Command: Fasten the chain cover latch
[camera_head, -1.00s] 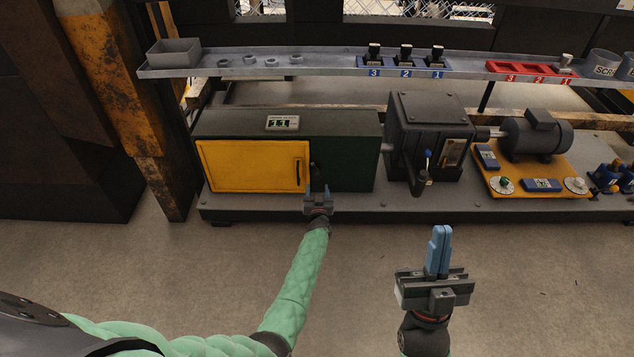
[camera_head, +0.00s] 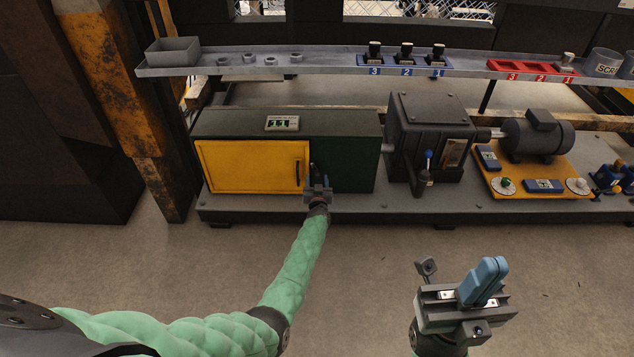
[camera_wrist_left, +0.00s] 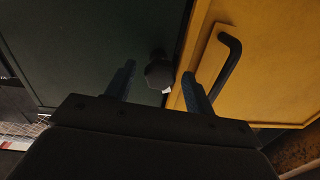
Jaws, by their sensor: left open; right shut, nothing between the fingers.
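The yellow cover door (camera_head: 245,167) lies closed across the left half of the dark green housing (camera_head: 352,165) and has a black bar handle (camera_head: 298,173). Just right of the door's edge is a dark latch knob (camera_head: 314,168), partly hidden by my gripper. In the left wrist view the knob (camera_wrist_left: 158,73) stands on the green panel beside the door edge, ahead of and between my fingers. My left gripper (camera_head: 318,181) is open there; I cannot tell if it touches the knob. My right gripper (camera_head: 487,275) is shut and empty, low at the right.
A shelf (camera_head: 330,64) above holds nuts, a blue rack (camera_head: 405,61) and a red rack (camera_head: 530,69). A gearbox (camera_head: 428,135) and motor (camera_head: 537,133) stand right of the housing. The floor in front is clear.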

